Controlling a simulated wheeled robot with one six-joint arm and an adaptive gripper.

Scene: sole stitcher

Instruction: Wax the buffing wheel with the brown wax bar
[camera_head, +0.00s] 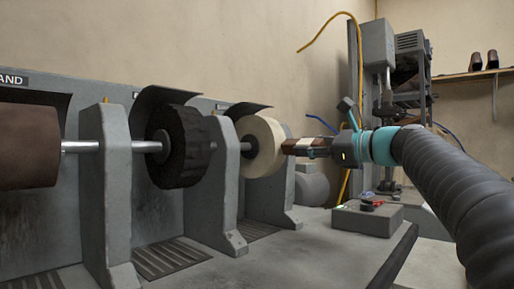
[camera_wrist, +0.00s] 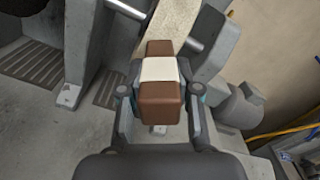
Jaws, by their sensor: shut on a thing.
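The cream buffing wheel (camera_head: 263,146) sits on the machine's shaft, right of the black brush wheel. It also shows at the top of the wrist view (camera_wrist: 169,24). My gripper (camera_head: 318,147) is shut on the brown wax bar (camera_wrist: 160,103), which has a white band around its middle. The bar's far end points at the wheel's face. In the head view the wax bar (camera_head: 296,146) appears at the wheel's right edge; I cannot tell whether they touch. The gripper's fingers (camera_wrist: 160,100) lie on both sides of the bar.
A black brush wheel (camera_head: 180,146) and a brown sanding drum (camera_head: 28,146) share the shaft line, between grey upright guards (camera_head: 108,190). A shelf with shoes (camera_head: 470,75) is on the back wall.

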